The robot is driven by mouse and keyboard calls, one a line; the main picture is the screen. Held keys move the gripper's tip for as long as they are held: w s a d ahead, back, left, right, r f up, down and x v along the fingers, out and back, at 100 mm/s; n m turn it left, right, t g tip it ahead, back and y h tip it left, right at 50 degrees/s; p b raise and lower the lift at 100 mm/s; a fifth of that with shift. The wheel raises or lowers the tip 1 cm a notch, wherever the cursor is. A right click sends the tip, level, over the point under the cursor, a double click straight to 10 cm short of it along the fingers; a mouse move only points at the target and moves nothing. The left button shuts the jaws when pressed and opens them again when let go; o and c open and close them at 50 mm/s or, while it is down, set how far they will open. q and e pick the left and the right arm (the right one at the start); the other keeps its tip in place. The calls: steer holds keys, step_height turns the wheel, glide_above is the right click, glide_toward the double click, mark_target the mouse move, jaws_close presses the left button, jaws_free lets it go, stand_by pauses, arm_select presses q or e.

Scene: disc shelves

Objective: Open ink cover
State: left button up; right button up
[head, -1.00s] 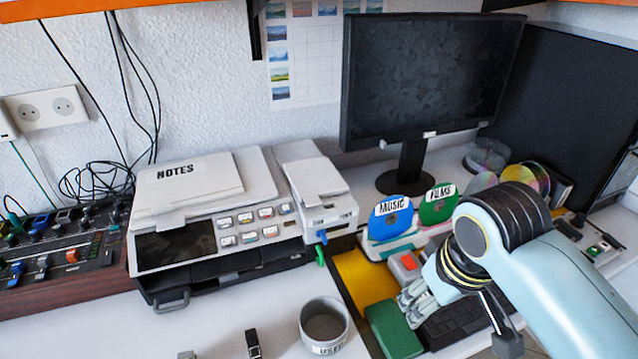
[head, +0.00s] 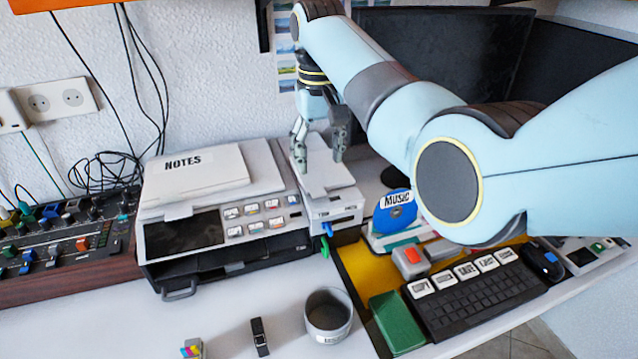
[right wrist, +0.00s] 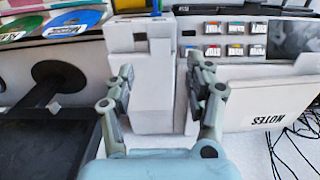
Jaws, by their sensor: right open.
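The ink cover, as far as I can tell, is the pale lid (head: 328,184) on the white unit at the printer's right end. It lies flat and looks shut. In the right wrist view the white unit (right wrist: 153,112) lies ahead and between the fingers. My right gripper (head: 318,160) is open, fingers pointing down, over the back part of this lid. I cannot tell whether the fingertips touch the lid. My left gripper is not in view.
The printer (head: 185,237) carries a NOTES pad (head: 190,175) left of the lid. The monitor (head: 440,60) stands behind my right arm. A blue MUSIC disc (head: 395,212), a keyboard (head: 475,300) and a grey cup (head: 328,318) stand nearby.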

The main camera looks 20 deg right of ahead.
mark_target(319, 193)
step_height(319, 193, down, 7)
steer(key=shift+f+b, duration=0.15)
steer(key=shift+b, duration=0.2)
jaws_close()
stand_by(0.3)
